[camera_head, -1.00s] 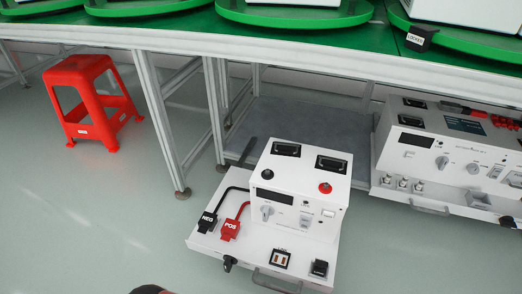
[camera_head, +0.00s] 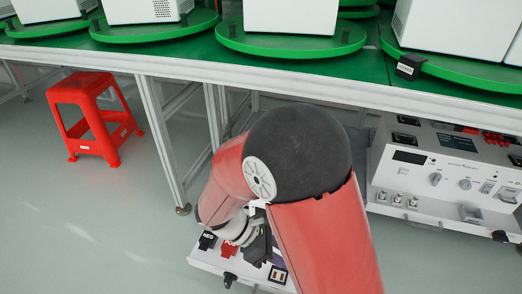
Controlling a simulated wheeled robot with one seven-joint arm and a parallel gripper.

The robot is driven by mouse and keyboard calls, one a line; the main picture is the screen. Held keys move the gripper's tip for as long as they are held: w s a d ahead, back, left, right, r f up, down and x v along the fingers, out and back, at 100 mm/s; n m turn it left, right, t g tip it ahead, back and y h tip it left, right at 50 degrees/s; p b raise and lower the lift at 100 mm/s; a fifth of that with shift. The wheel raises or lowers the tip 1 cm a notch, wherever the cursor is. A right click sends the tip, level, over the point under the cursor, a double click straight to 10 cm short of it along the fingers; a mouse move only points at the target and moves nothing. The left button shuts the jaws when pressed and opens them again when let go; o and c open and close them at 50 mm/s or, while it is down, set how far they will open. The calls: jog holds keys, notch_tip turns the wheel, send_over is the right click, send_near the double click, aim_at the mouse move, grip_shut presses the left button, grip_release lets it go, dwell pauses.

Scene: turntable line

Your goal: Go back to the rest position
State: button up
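My red and black arm now fills the middle of the view, bent at a large black joint. My gripper (camera_head: 258,250) is a dark shape at the arm's lower end, low over the front tray of the white tester. Its fingers are not clearly visible, so I cannot tell whether it is open or holds anything. The tester's tray (camera_head: 207,256) shows beside it, with the black NEG connector (camera_head: 207,241) and red POS connector (camera_head: 229,249). The tester's main box is hidden behind my arm.
A second white instrument (camera_head: 420,172) stands under the bench on the right. Green turntables (camera_head: 150,31) carrying white boxes line the bench (camera_head: 110,58). A black LOCKED block (camera_head: 410,67) sits at its edge. A red stool (camera_head: 95,115) stands left. The floor at front left is clear.

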jog(key=s+d+r+m+t+y+p, duration=0.1)
jog(key=d+r+m+t+y, duration=0.1)
jog(key=r+m, duration=0.4)
jog(key=s+d+r+m+t+y+p, duration=0.2)
jog(key=r+m, duration=0.4)
jog(key=r, duration=0.4)
jog(key=s+d+r+m+t+y+p, duration=0.1)
jog(key=s+d+r+m+t+y, duration=0.1)
jog(key=d+r+m+y, duration=0.3)
notch_tip(320, 180, up, 3)
jog(key=shift+s+d+r+m+t+y+p, duration=0.15)
jog(key=shift+d+m+t+y+p, duration=0.2)
jog(key=shift+d+m+t, duration=0.55)
